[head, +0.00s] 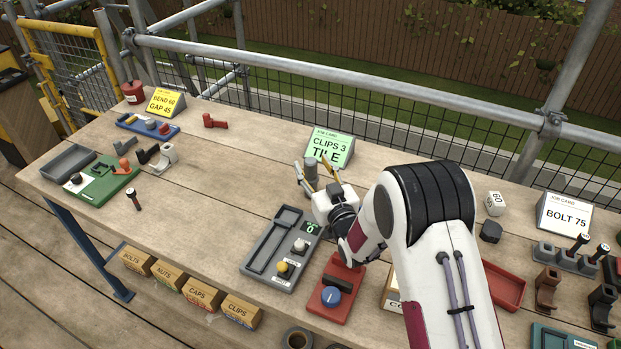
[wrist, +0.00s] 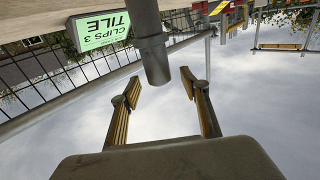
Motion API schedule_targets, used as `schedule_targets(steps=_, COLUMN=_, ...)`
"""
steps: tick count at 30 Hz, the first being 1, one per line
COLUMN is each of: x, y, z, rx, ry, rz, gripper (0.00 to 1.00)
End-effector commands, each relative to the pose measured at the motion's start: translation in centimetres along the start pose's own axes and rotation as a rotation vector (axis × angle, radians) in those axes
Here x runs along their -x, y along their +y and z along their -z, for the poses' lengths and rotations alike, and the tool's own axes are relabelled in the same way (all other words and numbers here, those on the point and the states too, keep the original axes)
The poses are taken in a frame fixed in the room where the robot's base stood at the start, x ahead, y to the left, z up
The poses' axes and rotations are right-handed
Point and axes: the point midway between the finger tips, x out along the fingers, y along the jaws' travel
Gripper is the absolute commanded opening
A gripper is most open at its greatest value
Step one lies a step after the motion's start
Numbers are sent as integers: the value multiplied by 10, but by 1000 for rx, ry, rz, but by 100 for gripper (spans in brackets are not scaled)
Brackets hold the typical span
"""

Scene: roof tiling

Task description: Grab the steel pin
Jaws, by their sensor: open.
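The steel pin (head: 310,178) looks to be the plain grey cylinder standing upright on the bench, just in front of the green CLIPS 3 TILE card (head: 328,147). My gripper (head: 315,171) is open, low over the bench, with its yellow-brown fingers on either side of the pin. In the wrist view, which is upside down, the pin (wrist: 150,40) hangs from the top, its end between the open fingertips (wrist: 160,81). Both fingers look apart from it. How deep it sits between them is hard to tell.
A grey tray (head: 262,238) with a yellow and a white knob lies left of my arm. A red block with a blue dial (head: 331,296) is near the front edge. A red bin (head: 506,287) and bolt holders (head: 568,260) stand right.

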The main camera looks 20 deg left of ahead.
Motion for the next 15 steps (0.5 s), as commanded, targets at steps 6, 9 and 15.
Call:
schedule_targets(steps=6, x=-18, y=0, z=0, rx=1, ry=2, rz=1, gripper=45)
schedule_targets(steps=9, x=-22, y=0, z=0, rx=1, ry=0, rz=0, gripper=45)
schedule_targets(steps=15, x=-25, y=0, z=0, rx=0, ry=0, rz=0, gripper=45)
